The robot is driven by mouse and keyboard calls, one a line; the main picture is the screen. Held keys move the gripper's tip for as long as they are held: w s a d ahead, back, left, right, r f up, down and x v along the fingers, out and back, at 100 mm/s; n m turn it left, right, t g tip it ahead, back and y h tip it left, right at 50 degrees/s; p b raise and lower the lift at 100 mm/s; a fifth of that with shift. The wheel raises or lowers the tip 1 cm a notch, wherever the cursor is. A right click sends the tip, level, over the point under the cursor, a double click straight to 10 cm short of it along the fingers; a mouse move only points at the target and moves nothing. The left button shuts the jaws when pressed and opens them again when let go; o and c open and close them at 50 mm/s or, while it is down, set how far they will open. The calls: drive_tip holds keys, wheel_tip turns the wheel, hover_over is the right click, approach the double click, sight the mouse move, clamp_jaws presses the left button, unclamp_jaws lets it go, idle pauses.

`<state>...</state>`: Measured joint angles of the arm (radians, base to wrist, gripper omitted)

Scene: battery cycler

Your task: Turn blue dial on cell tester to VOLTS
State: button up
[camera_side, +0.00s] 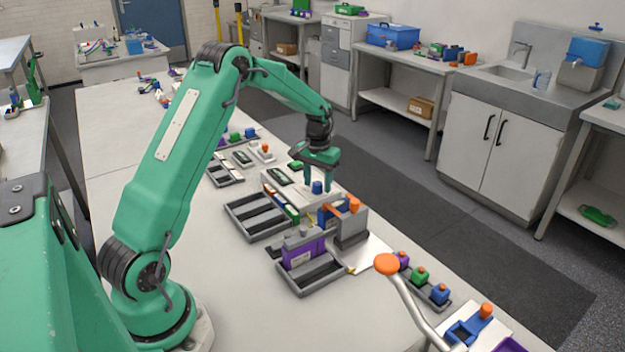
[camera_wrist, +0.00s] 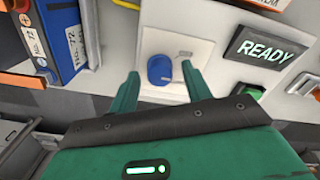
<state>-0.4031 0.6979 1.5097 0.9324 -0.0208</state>
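The blue dial (camera_wrist: 159,69) sits on a pale plate on the light-coloured cell tester (camera_wrist: 208,20). In the wrist view the dial lies between the two green fingers of my gripper (camera_wrist: 160,82), near their tips. The fingers are apart, with a gap on each side of the dial. A small label (camera_wrist: 184,54) lies to the right of the dial, too small to read. In the side view the dial (camera_side: 317,187) shows just below my gripper (camera_side: 320,185), which points down at the tester.
A READY display (camera_wrist: 264,47) and a green button (camera_wrist: 247,92) lie right of the dial. A blue battery (camera_wrist: 63,38) stands to the left. In the side view, grey trays (camera_side: 258,217) and a purple block (camera_side: 303,253) stand nearby on the white bench.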

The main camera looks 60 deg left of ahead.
sight(318, 183)
drive_tip(key=shift+r, duration=0.1)
drive_tip(key=shift+r, duration=3.8)
drive_tip(key=shift+s+d+r, duration=0.15)
drive_tip(key=shift+d+r, duration=0.25)
drive_tip(key=shift+r, duration=0.1)
drive_tip(key=s+d+r+m+t, duration=0.2)
drive_tip(key=s+d+r+t, duration=0.1)
drive_tip(key=s+d+r, duration=0.8)
drive_tip(key=s+d+m+t, duration=0.1)
drive_tip(key=s+d, duration=0.3)
drive_tip(key=s, duration=0.3)
drive_tip(key=s+d+m+t, duration=0.1)
drive_tip(key=s+d, duration=0.4)
drive_tip(key=s, duration=0.3)
drive_tip(key=shift+m+t, duration=0.3)
drive_tip(key=shift+m, duration=0.1)
